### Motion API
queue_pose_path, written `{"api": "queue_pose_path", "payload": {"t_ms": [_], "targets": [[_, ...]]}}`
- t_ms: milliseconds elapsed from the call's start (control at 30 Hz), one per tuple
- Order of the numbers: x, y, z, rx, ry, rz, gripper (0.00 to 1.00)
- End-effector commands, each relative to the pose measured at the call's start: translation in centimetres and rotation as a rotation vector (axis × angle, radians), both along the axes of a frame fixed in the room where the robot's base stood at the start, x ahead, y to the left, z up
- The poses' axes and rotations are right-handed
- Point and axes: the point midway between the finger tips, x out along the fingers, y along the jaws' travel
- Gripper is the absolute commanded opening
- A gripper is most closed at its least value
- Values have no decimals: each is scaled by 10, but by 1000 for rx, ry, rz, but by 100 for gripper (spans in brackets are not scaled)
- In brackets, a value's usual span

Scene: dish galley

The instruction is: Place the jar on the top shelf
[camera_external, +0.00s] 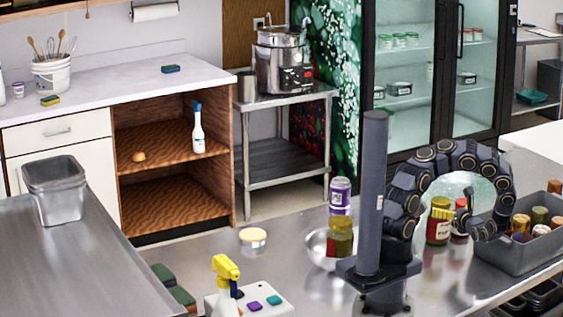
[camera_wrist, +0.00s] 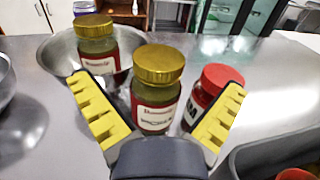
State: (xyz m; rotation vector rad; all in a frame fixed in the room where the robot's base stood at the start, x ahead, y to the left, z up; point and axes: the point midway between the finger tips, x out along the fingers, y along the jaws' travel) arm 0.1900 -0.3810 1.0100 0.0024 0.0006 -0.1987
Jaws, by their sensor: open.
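A jar with a gold lid and red-and-white label (camera_wrist: 157,95) stands upright between the spread yellow fingers of my gripper (camera_wrist: 157,84); I see gaps on both sides. In the external view this jar (camera_external: 437,232) is partly covered by the yellow fingers of my gripper (camera_external: 442,213). A similar gold-lidded jar (camera_wrist: 96,42) stands in the metal bowl (camera_wrist: 62,50), and this second jar (camera_external: 340,238) also shows in the external view. The wooden cabinet's upper shelf (camera_external: 160,148) and the glass-door fridge's shelves (camera_external: 405,55) are both in view; which is meant is unclear.
A red-lidded jar (camera_wrist: 212,92) stands close by the right finger. A grey bin (camera_external: 530,248) of several jars is at right. A spray bottle (camera_external: 197,130) and a small tan item (camera_external: 138,157) occupy the cabinet shelf. A purple-labelled jar (camera_external: 340,196) stands behind the bowl.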

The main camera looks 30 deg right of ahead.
Motion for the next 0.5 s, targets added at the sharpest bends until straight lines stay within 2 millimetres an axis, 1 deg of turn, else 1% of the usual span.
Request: {"api": "queue_pose_path", "payload": {"t_ms": [167, 300, 400, 500], "targets": [[0, 0, -11, -1, 3, 2, 100], [27, -4, -9, -4, 1, 9, 100], [40, -7, -9, -3, 0, 6, 100], [48, -9, -9, -3, 0, 4, 100]]}}
